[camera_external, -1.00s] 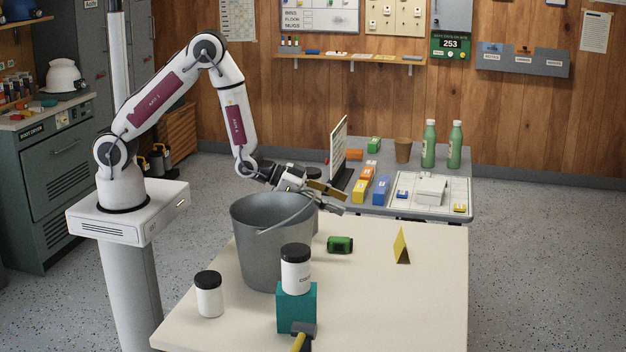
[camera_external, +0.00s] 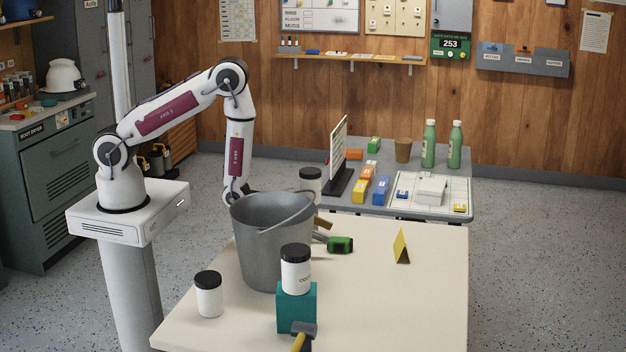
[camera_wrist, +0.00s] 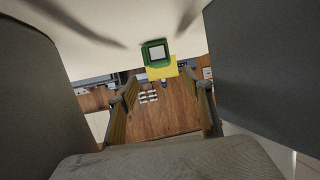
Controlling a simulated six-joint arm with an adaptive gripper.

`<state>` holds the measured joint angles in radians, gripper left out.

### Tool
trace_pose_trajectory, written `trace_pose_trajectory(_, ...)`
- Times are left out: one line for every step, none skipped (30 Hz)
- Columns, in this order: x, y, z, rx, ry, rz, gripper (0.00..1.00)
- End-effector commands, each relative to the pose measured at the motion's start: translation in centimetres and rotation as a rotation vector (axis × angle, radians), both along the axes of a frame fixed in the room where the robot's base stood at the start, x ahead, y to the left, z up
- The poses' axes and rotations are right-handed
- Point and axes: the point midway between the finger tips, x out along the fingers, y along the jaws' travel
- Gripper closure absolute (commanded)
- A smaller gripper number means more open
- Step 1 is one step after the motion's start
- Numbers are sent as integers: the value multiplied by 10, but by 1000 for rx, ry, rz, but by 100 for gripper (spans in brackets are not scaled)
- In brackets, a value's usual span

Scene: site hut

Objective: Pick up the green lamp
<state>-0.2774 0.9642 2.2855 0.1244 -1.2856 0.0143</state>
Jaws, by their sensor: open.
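The green lamp (camera_external: 340,244) is a small green block with dark parts, lying on the cream table just right of the grey bucket. In the wrist view the lamp (camera_wrist: 156,53) shows a green frame around a pale face, at upper centre, ahead of the fingers. My gripper (camera_external: 322,230) is mostly hidden behind the bucket; only its fingertips show, just left of the lamp. In the wrist view its two fingers (camera_wrist: 164,108) with tan pads stand wide apart with nothing between them. Whether a fingertip touches the lamp cannot be told.
The grey bucket (camera_external: 262,255) stands close beside my gripper. A white jar (camera_external: 296,270) stands on a teal block (camera_external: 297,310); another jar (camera_external: 208,296) is at left, and one (camera_external: 311,182) behind the bucket. A yellow sign (camera_external: 401,247) stands right of the lamp.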

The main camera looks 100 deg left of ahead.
Motion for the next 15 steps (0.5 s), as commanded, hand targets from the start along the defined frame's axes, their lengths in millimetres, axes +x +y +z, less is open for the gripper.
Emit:
trace_pose_trajectory(0,0,0,0,0,0,50)
trace_pose_trajectory(0,0,0,0,0,0,50)
trace_pose_trajectory(0,0,0,0,0,0,50)
trace_pose_trajectory(0,0,0,0,0,0,50)
trace_pose_trajectory(0,0,0,0,0,0,50)
trace_pose_trajectory(1,0,0,0,0,0,50)
trace_pose_trajectory(1,0,0,0,0,0,50)
trace_pose_trajectory(2,0,-1,0,0,0,50)
trace_pose_trajectory(3,0,-1,0,0,0,50)
trace_pose_trajectory(4,1,-2,0,0,0,50)
trace_pose_trajectory(6,1,-2,1,0,0,50)
trace_pose_trajectory(8,1,-3,1,0,0,50)
trace_pose_trajectory(10,1,-4,1,0,0,50)
trace_pose_trajectory(12,2,-5,1,0,0,50)
trace_pose_trajectory(15,2,-6,1,-1,0,50)
